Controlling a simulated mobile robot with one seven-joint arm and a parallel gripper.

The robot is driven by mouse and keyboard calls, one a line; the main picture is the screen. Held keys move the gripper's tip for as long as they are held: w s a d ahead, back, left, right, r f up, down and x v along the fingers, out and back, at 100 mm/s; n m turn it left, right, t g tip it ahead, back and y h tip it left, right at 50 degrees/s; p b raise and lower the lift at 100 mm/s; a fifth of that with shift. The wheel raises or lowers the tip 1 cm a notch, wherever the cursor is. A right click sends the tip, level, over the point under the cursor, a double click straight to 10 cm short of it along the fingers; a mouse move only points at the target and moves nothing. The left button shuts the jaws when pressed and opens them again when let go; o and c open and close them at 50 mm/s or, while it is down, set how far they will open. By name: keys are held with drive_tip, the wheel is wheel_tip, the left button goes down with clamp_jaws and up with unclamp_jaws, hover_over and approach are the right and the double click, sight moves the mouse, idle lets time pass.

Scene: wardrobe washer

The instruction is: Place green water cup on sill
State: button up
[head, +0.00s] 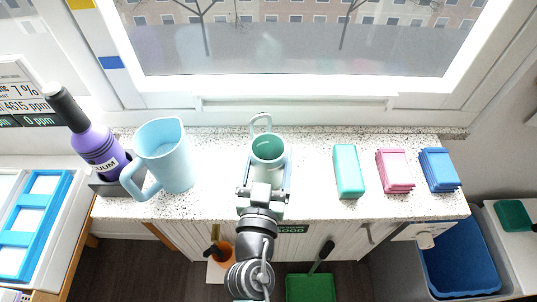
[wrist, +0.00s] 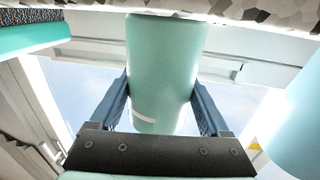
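The green water cup (head: 267,148) is at the middle of the speckled sill (head: 310,205), its open top towards the head camera and its handle towards the window. My gripper (head: 267,172) reaches in from the front, with one finger on each side of the cup. In the wrist view the cup (wrist: 165,60) fills the space between my fingers (wrist: 160,92), and their tips meet its sides. My gripper looks shut on the cup. The cup's base is hidden in the head view, so I cannot tell whether it touches the sill.
A light blue pitcher (head: 165,158) and a purple vacuum bottle (head: 95,142) stand at the left. Teal (head: 348,172), pink (head: 395,171) and blue (head: 438,170) blocks stand at the right. The window frame (head: 300,88) rises behind. The sill is bare on both sides of the cup.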

drive_tip(key=shift+o, duration=1.1)
drive_tip(key=shift+r, duration=0.2)
drive_tip(key=shift+s+f, duration=0.15)
drive_tip(key=shift+s, duration=0.2)
drive_tip(key=s+a+b, duration=0.1)
drive_tip(key=s+b, duration=0.3)
drive_tip(key=s, duration=0.7)
drive_tip(key=shift+s+a+r, duration=0.15)
drive_tip(key=shift+a+r, duration=0.05)
drive_tip(key=shift+a, duration=0.1)
